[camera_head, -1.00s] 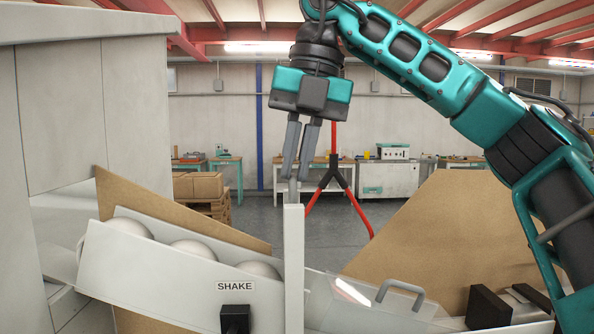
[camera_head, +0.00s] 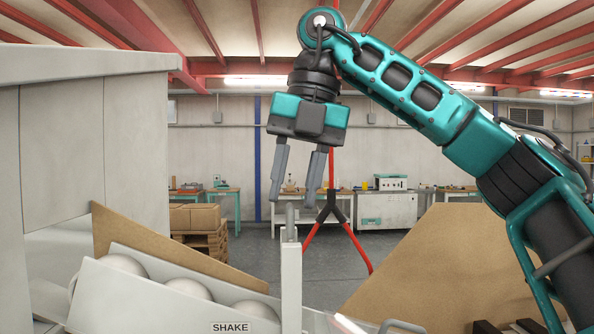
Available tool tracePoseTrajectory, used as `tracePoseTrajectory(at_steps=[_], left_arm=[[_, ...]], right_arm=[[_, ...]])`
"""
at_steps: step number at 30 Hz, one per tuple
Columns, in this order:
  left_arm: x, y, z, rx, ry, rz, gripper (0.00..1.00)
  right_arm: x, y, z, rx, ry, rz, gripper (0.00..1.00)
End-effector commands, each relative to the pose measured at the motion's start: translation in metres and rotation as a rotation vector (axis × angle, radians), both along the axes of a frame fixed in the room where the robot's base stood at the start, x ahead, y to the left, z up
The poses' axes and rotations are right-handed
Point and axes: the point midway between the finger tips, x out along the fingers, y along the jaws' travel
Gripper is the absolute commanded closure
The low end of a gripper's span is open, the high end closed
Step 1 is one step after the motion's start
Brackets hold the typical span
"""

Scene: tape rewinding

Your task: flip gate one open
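A narrow white upright gate (camera_head: 291,290) stands at the lower end of a sloped white chute (camera_head: 180,308). A small grey handle (camera_head: 291,222) sticks up from its top. Several white balls (camera_head: 188,288) sit in the chute to the left of the gate. My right gripper (camera_head: 293,203) points down just above the gate, with its two fingers spread apart and nothing held between them. The handle's top is near the level of the fingertips; I cannot tell if they touch. My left gripper is not in view.
A "SHAKE" label (camera_head: 230,327) is on the chute's front. A brown board (camera_head: 435,265) slopes at the right, and a large grey cabinet (camera_head: 85,150) stands at the left. A grey handle (camera_head: 402,326) shows at the bottom right. Workbenches are far behind.

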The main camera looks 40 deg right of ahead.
Motion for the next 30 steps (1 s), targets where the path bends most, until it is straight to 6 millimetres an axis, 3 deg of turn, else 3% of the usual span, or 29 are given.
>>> tracePoseTrajectory(at_steps=[15,30], left_arm=[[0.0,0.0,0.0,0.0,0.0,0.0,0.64],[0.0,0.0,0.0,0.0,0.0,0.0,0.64]], right_arm=[[-0.005,-0.009,0.052,-0.001,-0.007,-0.004,0.64],[-0.007,-0.013,0.074,0.001,-0.003,0.0,0.64]])
